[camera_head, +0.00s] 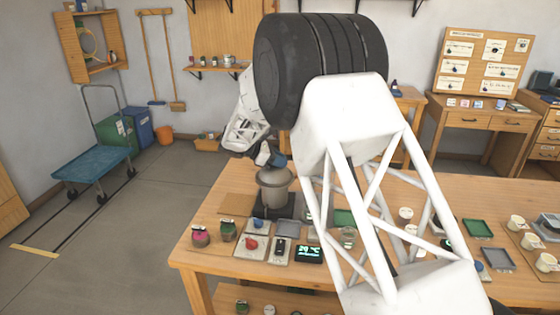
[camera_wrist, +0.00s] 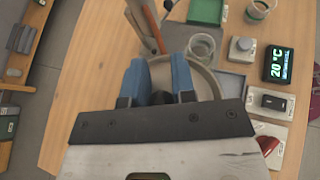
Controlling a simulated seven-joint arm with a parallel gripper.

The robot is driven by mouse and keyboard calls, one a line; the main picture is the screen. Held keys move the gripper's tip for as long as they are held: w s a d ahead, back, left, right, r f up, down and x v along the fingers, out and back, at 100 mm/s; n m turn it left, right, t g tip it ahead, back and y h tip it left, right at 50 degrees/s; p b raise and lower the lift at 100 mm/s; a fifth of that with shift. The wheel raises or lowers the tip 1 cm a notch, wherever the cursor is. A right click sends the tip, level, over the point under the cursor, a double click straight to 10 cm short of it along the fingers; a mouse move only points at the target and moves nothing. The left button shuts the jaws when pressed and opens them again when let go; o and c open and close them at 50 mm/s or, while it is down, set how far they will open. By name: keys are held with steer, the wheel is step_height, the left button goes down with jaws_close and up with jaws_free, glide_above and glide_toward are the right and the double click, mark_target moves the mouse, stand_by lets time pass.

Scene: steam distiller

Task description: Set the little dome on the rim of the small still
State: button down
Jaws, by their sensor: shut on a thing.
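The small still (camera_head: 273,193) is a grey metal pot standing on a dark base near the left part of the table. My gripper (camera_head: 268,158) is directly above its top, pointing down. In the wrist view my gripper's blue fingers (camera_wrist: 159,72) are closed on a small grey piece, the little dome (camera_wrist: 159,68), mostly hidden by the fingers. The pale round rim of the still (camera_wrist: 211,82) shows below and to the right of the fingers. I cannot tell whether the dome touches the rim.
A temperature display (camera_head: 309,253) reading 20 °C, a black switch (camera_head: 280,247) and a red knob (camera_head: 251,244) lie in front of the still. A glass beaker (camera_wrist: 201,46) and a green tray (camera_wrist: 206,12) are close by. An orange-brown rod (camera_wrist: 146,28) rises beside the fingers.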

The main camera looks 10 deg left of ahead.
steer(key=shift+f, duration=0.1)
stand_by(0.6)
steer(key=c, duration=0.9)
jaws_free()
steer(key=shift+o, duration=0.2)
steer(key=shift+a, duration=0.1)
steer(key=shift+v, duration=3.85)
